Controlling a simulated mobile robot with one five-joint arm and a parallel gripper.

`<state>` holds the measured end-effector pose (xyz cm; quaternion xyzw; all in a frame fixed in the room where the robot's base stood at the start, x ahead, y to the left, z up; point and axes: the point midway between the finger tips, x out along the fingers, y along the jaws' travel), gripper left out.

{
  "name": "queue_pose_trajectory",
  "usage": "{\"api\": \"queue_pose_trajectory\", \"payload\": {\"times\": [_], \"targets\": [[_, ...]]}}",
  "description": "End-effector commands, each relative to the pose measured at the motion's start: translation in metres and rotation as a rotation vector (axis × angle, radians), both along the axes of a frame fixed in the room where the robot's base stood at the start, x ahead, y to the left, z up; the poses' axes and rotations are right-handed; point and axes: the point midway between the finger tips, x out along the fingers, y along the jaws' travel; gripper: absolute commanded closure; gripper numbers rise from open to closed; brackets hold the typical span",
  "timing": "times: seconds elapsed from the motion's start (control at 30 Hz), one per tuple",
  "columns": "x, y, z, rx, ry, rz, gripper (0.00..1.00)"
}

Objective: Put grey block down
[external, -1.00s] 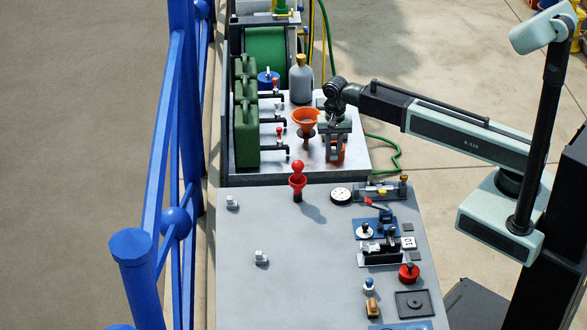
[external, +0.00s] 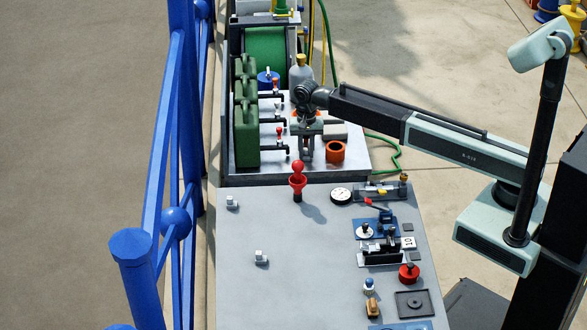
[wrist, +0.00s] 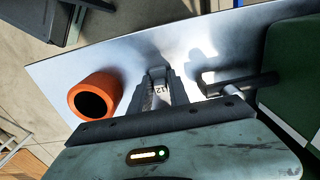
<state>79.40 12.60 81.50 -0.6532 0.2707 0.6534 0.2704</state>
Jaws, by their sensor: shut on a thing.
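My gripper (external: 306,152) points down over the light grey tray top (external: 350,166), just left of an orange cup (external: 335,153). The orange cup also shows in the wrist view (wrist: 94,97), apart from the fingers.
Black taps (external: 278,147) and green cans (external: 245,135) stand to the left. The orange funnel (external: 308,113) is partly hidden behind my gripper. A grey bottle (external: 301,70) stands behind. A red knob (external: 298,175) rises from the nearer panel. A flat grey piece (external: 335,131) lies right.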

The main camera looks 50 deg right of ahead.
Motion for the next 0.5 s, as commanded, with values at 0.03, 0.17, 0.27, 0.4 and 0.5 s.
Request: {"api": "queue_pose_trajectory", "payload": {"times": [0.03, 0.17, 0.27, 0.4, 0.5], "targets": [[-0.0001, -0.0001, -0.0003, 0.0, 0.0, 0.0, 1.0], [-0.0001, 0.0, 0.0017, 0.0, 0.0, 0.0, 1.0], [-0.0001, 0.0, -0.0012, 0.0, 0.0, 0.0, 1.0], [-0.0001, 0.0, -0.0013, 0.0, 0.0, 0.0, 0.56], [-0.0001, 0.0, -0.0013, 0.0, 0.0, 0.0, 0.56]]}}
